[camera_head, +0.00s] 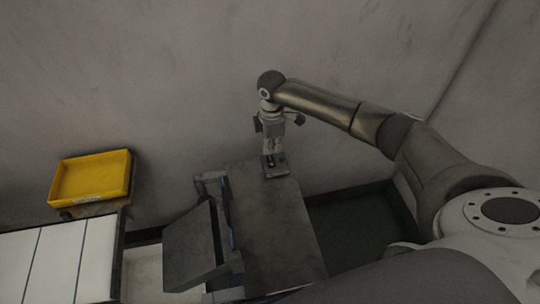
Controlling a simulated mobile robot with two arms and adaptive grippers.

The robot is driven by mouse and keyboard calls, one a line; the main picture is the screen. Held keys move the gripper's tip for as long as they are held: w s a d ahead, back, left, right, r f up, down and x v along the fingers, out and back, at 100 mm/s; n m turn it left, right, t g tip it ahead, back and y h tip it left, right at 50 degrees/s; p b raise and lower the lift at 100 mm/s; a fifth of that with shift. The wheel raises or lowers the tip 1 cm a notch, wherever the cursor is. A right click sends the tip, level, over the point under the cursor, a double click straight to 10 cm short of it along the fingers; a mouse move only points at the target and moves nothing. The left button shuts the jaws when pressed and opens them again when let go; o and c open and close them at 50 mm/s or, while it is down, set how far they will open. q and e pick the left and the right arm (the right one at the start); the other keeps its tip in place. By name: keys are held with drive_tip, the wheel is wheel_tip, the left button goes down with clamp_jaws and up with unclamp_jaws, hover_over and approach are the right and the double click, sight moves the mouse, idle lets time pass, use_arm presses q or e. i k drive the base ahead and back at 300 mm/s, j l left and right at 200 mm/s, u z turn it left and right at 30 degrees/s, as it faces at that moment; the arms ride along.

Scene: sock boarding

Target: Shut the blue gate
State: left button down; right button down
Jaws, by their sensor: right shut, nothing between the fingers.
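My right gripper (273,164) points down at the far end of a flat grey top (270,225). It is shut, with nothing seen held in it. A thin strip of blue (231,238) shows along the left edge of this top, between it and a tilted dark grey panel (193,247). The strip may be part of the blue gate; most of it is hidden, and I cannot tell whether the gate is open or shut. The gripper is beyond the strip and to its right. My left gripper is not in view.
A yellow tray (125,178) stands at the left, behind a white slatted surface (58,262). A grey wall (180,80) closes off the back, close behind my right gripper. Dark green floor (352,233) is clear to the right of the grey top.

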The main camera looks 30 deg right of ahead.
sight(224, 195)
drive_tip(key=k+j, duration=0.5)
drive_tip(key=k, duration=0.15)
drive_tip(key=k+j, duration=0.5)
drive_tip(key=k, duration=0.2)
